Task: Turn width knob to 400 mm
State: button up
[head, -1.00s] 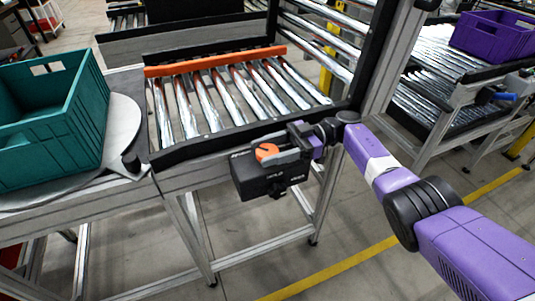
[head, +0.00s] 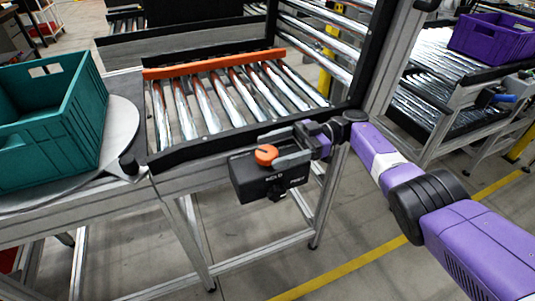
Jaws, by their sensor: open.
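The width knob (head: 266,155) is an orange round dial on top of a black control box (head: 269,179), which is fixed to the front side of the roller conveyor. My gripper (head: 283,153) comes in from the right, its grey fingers pointing left toward the knob. The gripper is open, with the knob at its fingertips; I cannot tell whether they touch it. The knob's scale and pointer are too small to read. An orange guide bar (head: 214,64) lies across the far side of the rollers.
A teal crate (head: 45,125) sits on a round grey plate (head: 120,130) at the left. A purple crate (head: 492,35) stands on another conveyor at the upper right. A dark upright frame post (head: 378,55) rises behind my gripper. The floor in front is clear.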

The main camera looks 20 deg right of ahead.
jog(key=d+b, duration=0.1)
jog(key=d, duration=0.1)
jog(key=d+b, duration=0.1)
jog(key=d, duration=0.1)
jog(key=shift+w+f+b, duration=0.1)
jog(key=shift+f+b, duration=0.15)
jog(key=shift+b, duration=0.1)
jog(key=shift+d+r+b, duration=0.25)
jog(key=shift+d+b, duration=0.2)
jog(key=shift+d, duration=0.25)
